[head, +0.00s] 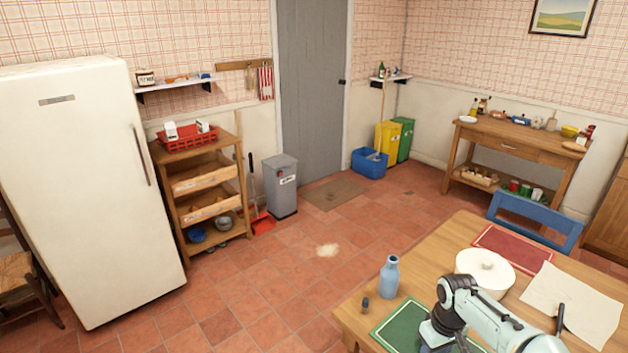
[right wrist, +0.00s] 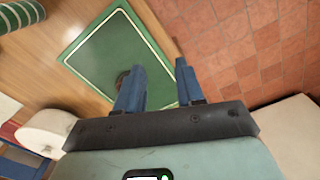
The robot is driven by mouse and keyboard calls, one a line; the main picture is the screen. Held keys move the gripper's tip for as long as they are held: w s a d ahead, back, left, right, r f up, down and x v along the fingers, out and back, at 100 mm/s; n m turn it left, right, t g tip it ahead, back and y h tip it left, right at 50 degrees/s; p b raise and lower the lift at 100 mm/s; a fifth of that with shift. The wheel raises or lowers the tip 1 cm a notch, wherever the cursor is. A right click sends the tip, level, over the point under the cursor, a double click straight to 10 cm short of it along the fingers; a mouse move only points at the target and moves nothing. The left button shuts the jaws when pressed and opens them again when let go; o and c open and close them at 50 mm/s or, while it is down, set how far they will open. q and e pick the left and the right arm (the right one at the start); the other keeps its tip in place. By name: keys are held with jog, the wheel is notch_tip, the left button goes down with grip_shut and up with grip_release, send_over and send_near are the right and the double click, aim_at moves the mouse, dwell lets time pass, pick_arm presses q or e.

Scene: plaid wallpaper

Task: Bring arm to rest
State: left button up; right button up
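My right arm (head: 490,320) comes in from the lower right of the head view, bent over the wooden table (head: 452,240). Its wrist points down over the green mat (head: 400,325), and the fingers are cut off or hidden there. In the right wrist view my right gripper (right wrist: 157,66) has its two blue fingers apart with only the green mat (right wrist: 95,45) seen between them. A small dark round thing (right wrist: 121,78) is partly hidden behind the left finger. I cannot tell how far the fingers are above the mat. My left gripper is not in view.
A blue chair (head: 540,225) stands behind. The tiled floor (head: 250,290) left of the table is open.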

jog(key=s+a+f+m+y, duration=0.1)
jog(key=s+a+f, duration=0.25)
jog(key=f, duration=0.45)
jog(key=s+a+f+m+y, duration=0.1)
jog(key=s+a+f, duration=0.25)
jog(key=f, duration=0.45)
jog(key=s+a+f+m+y, duration=0.1)
jog(key=s+a+f, duration=0.25)
jog(key=f, duration=0.45)
jog(key=s+a+f+m, duration=0.2)
jog(key=s+f, duration=0.1)
jog(key=s, duration=0.7)
jog(key=s+a+f+m+g+p, duration=0.1)
jog(key=s+a+f+m, duration=0.1)
jog(key=s, duration=0.9)
jog(key=shift+a+f+y, duration=0.3)
jog(key=shift+a+f, duration=0.15)
jog(key=shift+f, duration=0.4)
